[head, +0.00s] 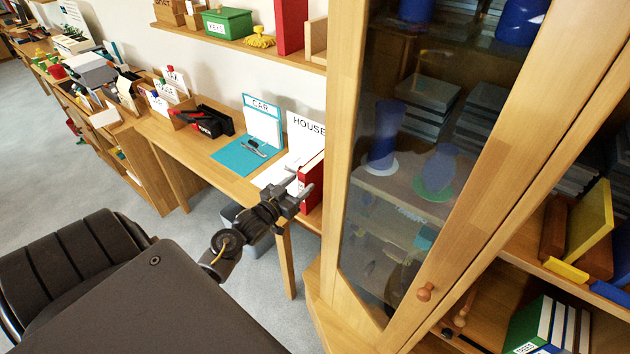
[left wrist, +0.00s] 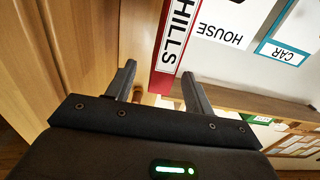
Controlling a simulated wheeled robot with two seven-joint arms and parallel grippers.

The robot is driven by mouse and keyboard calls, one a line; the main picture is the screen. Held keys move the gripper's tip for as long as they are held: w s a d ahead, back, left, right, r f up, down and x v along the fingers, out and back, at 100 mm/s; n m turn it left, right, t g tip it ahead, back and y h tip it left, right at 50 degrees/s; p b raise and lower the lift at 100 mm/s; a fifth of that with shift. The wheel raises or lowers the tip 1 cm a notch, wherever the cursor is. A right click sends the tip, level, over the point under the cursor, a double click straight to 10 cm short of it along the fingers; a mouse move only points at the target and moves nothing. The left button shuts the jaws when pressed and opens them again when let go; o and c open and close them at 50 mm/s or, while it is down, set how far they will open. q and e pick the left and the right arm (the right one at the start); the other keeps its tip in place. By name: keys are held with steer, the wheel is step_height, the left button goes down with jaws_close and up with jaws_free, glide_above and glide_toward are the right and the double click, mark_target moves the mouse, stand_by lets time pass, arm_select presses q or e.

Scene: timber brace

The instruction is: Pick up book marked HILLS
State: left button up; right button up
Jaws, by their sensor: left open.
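The book marked HILLS (left wrist: 176,45) is red with a white spine label and shows upside down in the left wrist view. In the head view the red book (head: 312,178) stands at the right end of the desk, beside the cabinet. My left gripper (head: 305,190) is open and empty in front of it. In the left wrist view the fingers (left wrist: 158,73) point toward the book's spine, which lies nearer the right finger. I cannot tell whether they touch. The book's lower part is partly hidden behind the gripper in the head view.
A glass-doored wooden cabinet (head: 340,200) stands close on the right of the book. A white HOUSE sheet (head: 304,135) and a blue CAR folder (head: 262,118) are to its left on the desk (head: 205,155). A shelf (head: 245,48) hangs above. A dark chair (head: 75,255) is at lower left.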

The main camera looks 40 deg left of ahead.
mark_target(312, 171)
arm_select(q)
steer(key=shift+w, duration=1.15)
steer(key=shift+w+a+r+p, duration=0.15)
steer(key=shift+w+p, duration=0.1)
steer(key=shift+p, duration=0.15)
steer(key=w+p, duration=0.1)
steer(key=w, duration=0.3)
steer(key=shift+w+a+p, duration=0.2)
steer(key=shift+w+p, duration=0.15)
steer(key=shift+p, duration=0.05)
jaws_close()
